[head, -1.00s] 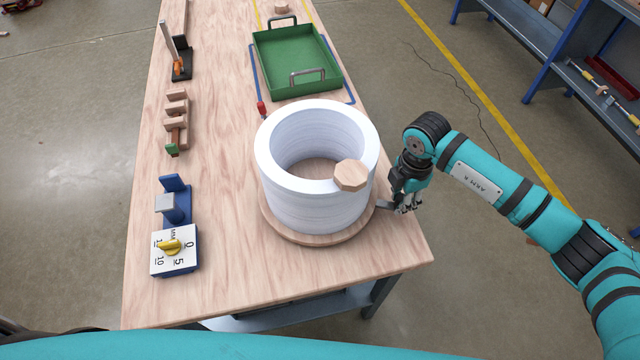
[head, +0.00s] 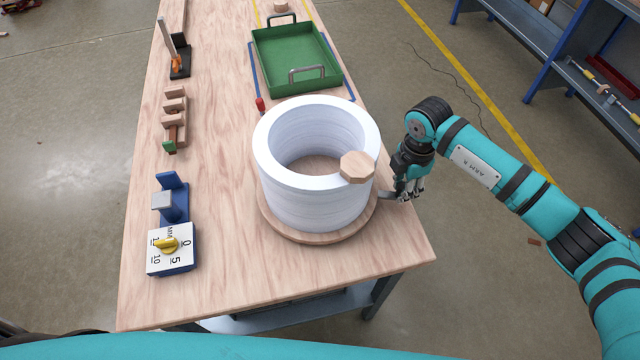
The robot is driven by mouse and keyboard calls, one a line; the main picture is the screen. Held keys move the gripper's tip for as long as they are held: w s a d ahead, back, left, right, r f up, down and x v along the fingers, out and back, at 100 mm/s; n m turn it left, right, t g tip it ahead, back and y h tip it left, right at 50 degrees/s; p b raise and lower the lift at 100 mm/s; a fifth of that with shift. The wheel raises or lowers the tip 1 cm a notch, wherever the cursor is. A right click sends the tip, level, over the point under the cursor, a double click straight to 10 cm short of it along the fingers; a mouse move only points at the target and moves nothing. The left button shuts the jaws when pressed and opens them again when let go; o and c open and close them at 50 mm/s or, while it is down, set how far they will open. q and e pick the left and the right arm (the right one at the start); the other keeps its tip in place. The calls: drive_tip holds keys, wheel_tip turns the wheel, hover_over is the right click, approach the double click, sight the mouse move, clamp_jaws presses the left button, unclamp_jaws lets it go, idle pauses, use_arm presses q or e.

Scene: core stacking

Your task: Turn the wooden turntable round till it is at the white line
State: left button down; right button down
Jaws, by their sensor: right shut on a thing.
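The wooden turntable (head: 300,236) is a round board on the table, with its rim showing around a large white layered ring (head: 315,205) that stands on it. An octagonal wooden block (head: 357,167) sits on the ring's top at the right. My right gripper (head: 400,193) is at the turntable's right edge, shut on a small grey handle (head: 386,196) that sticks out there. The fingers partly hide the handle. I cannot make out the white line. My left gripper is not in view.
A green tray (head: 297,85) with two handles lies behind the ring. Along the table's left side are a dial box (head: 172,265), a blue bracket (head: 178,199), a notched wooden block (head: 174,118) and a black stand (head: 180,68). The table's right edge runs close to the turntable.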

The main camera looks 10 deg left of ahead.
drive_tip(key=shift+w+b, duration=0.4)
drive_tip(key=shift+w, duration=0.4)
drive_tip(key=shift+a, duration=0.1)
drive_tip(key=shift+w+a+f+b, duration=0.1)
drive_tip(key=shift+w+a+b, duration=0.05)
drive_tip(key=shift+w+b, duration=0.7)
drive_tip(key=shift+w+a+b, duration=0.15)
drive_tip(key=shift+w+b, duration=0.5)
drive_tip(key=shift+w, duration=0.55)
drive_tip(key=shift+w+b, duration=0.1)
drive_tip(key=shift+b, duration=0.2)
